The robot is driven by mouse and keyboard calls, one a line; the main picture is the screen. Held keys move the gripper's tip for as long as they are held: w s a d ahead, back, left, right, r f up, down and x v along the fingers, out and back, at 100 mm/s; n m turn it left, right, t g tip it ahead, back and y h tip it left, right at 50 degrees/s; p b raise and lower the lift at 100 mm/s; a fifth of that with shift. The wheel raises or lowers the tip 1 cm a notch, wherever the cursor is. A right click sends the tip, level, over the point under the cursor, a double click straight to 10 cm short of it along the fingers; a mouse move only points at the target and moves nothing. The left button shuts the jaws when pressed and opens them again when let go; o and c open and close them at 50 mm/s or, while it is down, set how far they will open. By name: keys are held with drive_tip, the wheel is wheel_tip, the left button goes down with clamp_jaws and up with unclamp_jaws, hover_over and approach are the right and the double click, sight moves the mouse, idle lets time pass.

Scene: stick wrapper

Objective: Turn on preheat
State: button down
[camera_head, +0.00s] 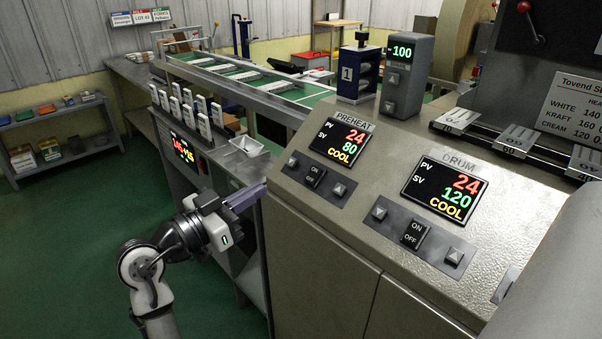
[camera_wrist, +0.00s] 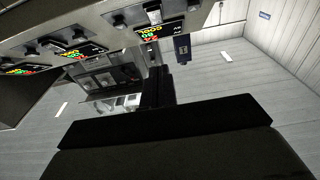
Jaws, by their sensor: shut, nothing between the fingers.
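The preheat panel is on the left of the sloped console in the head view. Its display (camera_head: 341,141) reads PV 24, SV 80 and COOL. Below the display sits the small black preheat ON/OFF rocker (camera_head: 314,176), with an arrow button on each side. Which way the rocker is tipped is too small to tell. My gripper (camera_head: 262,189) is shut and empty, left of and a little below the preheat controls, close to the console's left edge. Its fingers (camera_wrist: 158,88) also show in the wrist view, with upside-down lit displays beyond them.
The drum display (camera_head: 444,189) and drum ON/OFF rocker (camera_head: 413,234) are to the right on the same console. A grey box (camera_head: 405,75) reading 100 and a dark numbered block (camera_head: 358,72) stand behind. A white tray (camera_head: 246,146) lies left of the console.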

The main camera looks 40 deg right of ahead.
drive_tip(key=p, duration=0.3)
approach(317, 167)
wheel_tip(317, 167, up, 4)
drive_tip(key=d, duration=0.3)
drive_tip(key=shift+w+d+f+p, duration=0.15)
drive_tip(key=shift+d+f+p, duration=0.05)
drive_tip(key=shift+d+f, duration=0.6)
drive_tip(key=shift+w+d+f+p, duration=0.15)
drive_tip(key=shift+d+f+p, duration=0.05)
drive_tip(key=shift+d+f, duration=0.5)
drive_tip(key=shift+d+r+p, duration=0.15)
drive_tip(key=shift+r+p, duration=0.05)
drive_tip(key=shift+p, duration=0.1)
drive_tip(key=shift+d+f+y, duration=0.15)
drive_tip(key=shift+f+y, duration=0.05)
drive_tip(key=shift+y, duration=0.2)
